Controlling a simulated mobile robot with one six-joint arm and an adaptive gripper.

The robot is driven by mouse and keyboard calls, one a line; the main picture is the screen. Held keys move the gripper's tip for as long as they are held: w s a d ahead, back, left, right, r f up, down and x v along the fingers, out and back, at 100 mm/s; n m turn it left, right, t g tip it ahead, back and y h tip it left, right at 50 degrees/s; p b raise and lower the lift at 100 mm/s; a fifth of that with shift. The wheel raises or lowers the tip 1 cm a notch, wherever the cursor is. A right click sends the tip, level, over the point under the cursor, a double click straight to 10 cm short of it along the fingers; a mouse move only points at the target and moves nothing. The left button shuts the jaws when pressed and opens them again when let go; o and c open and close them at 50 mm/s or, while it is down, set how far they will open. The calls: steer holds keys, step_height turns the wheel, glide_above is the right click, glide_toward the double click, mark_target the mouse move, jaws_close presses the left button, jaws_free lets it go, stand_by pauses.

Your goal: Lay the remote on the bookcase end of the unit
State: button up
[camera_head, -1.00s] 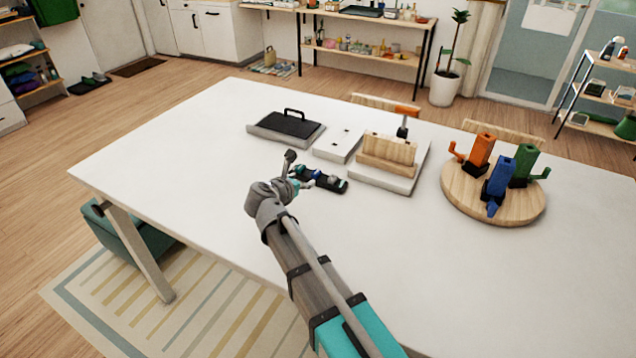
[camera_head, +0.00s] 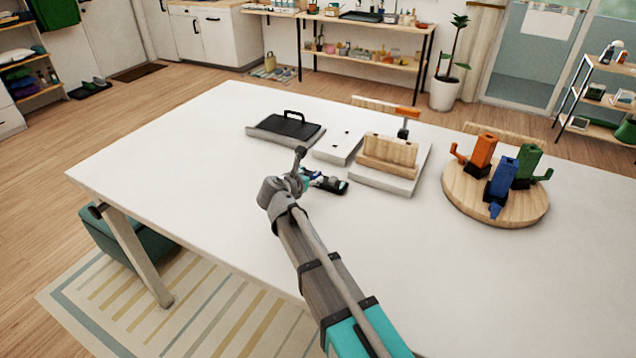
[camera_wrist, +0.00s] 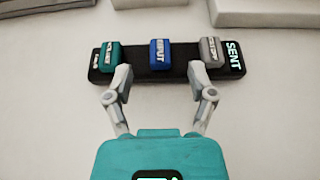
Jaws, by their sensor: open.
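A dark bar (camera_head: 341,187) lies on the white table (camera_head: 215,150). In the wrist view the bar (camera_wrist: 142,68) carries a teal block (camera_wrist: 109,57), a blue block (camera_wrist: 162,52) and a grey block (camera_wrist: 211,49), with lit letters "SENT" at its right end. My gripper (camera_wrist: 158,74) is open, its two fingers apart at the bar's near edge, with nothing between them that I can see held. In the head view my gripper (camera_head: 302,180) hides the bar's left part. I cannot make out a remote or a unit with a bookcase end.
Behind the bar are a grey tray with a black handled plate (camera_head: 290,125), a white block (camera_head: 338,146) and a wooden block on a white base (camera_head: 388,154). A round wooden board (camera_head: 460,197) with orange, blue and green pieces stands right. The table's left part is clear.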

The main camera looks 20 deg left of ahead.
mark_target(315, 174)
steer(key=shift+b+x, duration=0.4)
steer(key=shift+x, duration=1.1)
jaws_close()
